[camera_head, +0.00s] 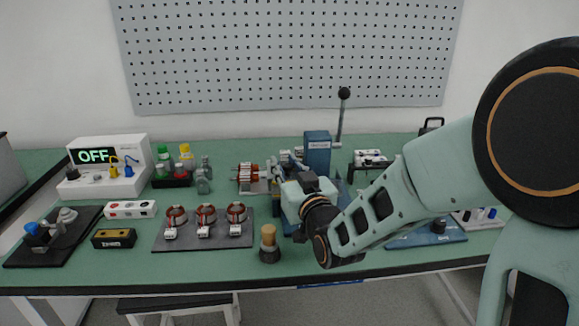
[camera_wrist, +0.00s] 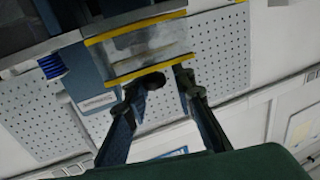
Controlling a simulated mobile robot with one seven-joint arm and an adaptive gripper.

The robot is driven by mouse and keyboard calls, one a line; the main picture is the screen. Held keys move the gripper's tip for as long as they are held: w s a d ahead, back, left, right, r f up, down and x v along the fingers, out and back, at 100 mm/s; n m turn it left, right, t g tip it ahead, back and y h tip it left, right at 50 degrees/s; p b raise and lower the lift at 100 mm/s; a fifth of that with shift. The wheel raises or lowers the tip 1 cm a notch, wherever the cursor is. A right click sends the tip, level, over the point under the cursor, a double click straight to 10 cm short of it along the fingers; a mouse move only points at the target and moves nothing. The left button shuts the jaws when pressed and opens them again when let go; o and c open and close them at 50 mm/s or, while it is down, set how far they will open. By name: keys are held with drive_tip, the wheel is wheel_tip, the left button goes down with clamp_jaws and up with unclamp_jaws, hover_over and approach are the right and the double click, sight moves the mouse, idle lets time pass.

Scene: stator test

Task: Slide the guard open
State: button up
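In the wrist view, the guard (camera_wrist: 145,50) is a see-through panel with a yellow strip along its upper and lower edges. A blue labelled housing (camera_wrist: 92,92) is beside it on the left. My gripper (camera_wrist: 168,82) is just below the lower yellow strip, its two dark fingers apart. A dark rounded piece shows by the left fingertip; I cannot tell whether it is a handle or part of the finger, or whether anything touches. In the head view, my wrist hides the fingers and most of the guard, in front of the blue machine (camera_head: 317,150).
A lever with a black ball (camera_head: 344,93) rises behind the machine. A copper-wound part (camera_head: 248,178) is on its left. A dark tray (camera_head: 210,237) of stators, a wood-topped tool (camera_head: 268,245) and a tester reading OFF (camera_head: 105,165) stand further left on the green bench (camera_head: 200,272).

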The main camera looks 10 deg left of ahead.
drive_tip(key=shift+o, duration=1.1)
drive_tip(key=shift+a, duration=0.1)
drive_tip(key=shift+v, duration=3.8)
